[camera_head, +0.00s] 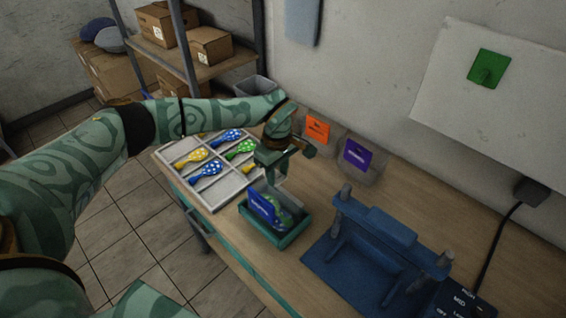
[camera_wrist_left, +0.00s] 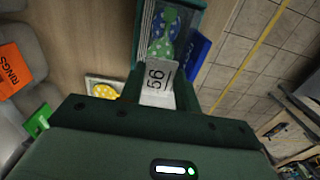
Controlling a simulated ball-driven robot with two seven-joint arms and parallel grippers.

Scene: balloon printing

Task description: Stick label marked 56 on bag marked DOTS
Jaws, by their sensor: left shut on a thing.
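My left gripper (camera_head: 274,178) is above the teal tray (camera_head: 273,241) on the workbench. In the left wrist view it is shut on a white label marked 56 (camera_wrist_left: 157,78), held between the fingertips. Beyond the label, the teal tray (camera_wrist_left: 138,35) holds green and blue dotted balloons (camera_wrist_left: 162,30). A blue card (camera_head: 261,206) stands at the tray's near side; its lettering is too small to read. I cannot tell whether the label touches anything in the tray. No marking DOTS is readable. My right gripper is not in view.
A divided tray (camera_head: 228,187) with several dotted balloons lies left of the teal tray. Clear holders with an orange RINGS card (camera_head: 317,128) and a purple card (camera_head: 357,155) stand along the wall. A blue press (camera_head: 375,245) stands on the right.

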